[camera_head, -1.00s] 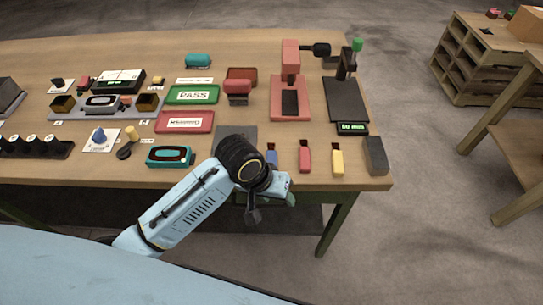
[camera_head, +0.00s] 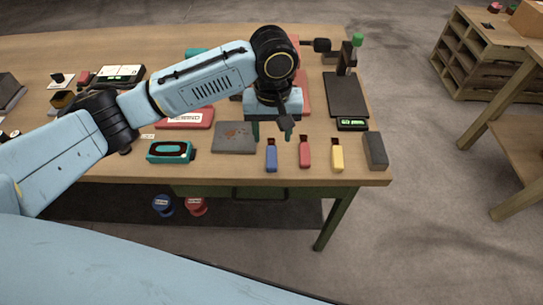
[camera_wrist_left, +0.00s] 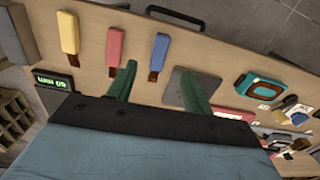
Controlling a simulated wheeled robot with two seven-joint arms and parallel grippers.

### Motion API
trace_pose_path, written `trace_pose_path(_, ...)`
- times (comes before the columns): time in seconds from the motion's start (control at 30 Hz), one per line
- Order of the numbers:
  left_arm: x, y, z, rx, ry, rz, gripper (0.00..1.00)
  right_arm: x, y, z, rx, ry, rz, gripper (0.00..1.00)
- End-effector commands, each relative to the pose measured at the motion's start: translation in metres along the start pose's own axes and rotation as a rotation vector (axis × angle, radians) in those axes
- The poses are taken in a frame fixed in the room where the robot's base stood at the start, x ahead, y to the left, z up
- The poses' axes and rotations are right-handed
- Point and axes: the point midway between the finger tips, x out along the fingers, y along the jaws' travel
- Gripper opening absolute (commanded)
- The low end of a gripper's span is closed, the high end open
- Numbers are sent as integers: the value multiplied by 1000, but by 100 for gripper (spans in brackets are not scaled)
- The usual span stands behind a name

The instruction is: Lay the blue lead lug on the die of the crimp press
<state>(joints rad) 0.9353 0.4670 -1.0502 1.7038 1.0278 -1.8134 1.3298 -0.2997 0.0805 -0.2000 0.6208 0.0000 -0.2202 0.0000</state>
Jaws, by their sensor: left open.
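The blue lead lug (camera_head: 271,160) lies near the table's front edge, leftmost of three coloured lugs; it also shows in the left wrist view (camera_wrist_left: 160,52). My left gripper (camera_head: 272,132) is open and empty, pointing down just behind the blue lug. In the left wrist view its two green fingers (camera_wrist_left: 156,74) are spread apart, with the blue lug ahead of and between their tips. The red press, which looks like the crimp press (camera_head: 305,95), stands behind the gripper. My left arm hides most of it, including its die.
A red lug (camera_head: 304,152) and a yellow lug (camera_head: 337,156) lie right of the blue one, then a dark grey block (camera_head: 375,151). A grey plate (camera_head: 233,138) lies to the left. A black stand with a green knob (camera_head: 346,95) is at the back right.

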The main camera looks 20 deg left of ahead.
Motion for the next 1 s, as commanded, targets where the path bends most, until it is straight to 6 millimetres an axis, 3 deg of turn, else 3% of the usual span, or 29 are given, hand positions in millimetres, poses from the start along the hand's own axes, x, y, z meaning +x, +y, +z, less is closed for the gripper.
trace_pose_path(0.13, 30, 0, 0, 1, 0, -2, 51, 6, 1, 1, -1, 0, 2, 36)
trace_pose_path(0.43, 55, -1, -1, 1, 0, 0, 51, 9, 1, 1, 0, 0, 2, 36)
trace_pose_path(0.7, 93, -2, -2, 3, 2, 0, 51, 16, 1, 2, 0, 0, 1, 36)
trace_pose_path(1.0, 98, -2, -2, 4, 3, 3, 51, 16, 0, 2, 0, -1, 1, 36)
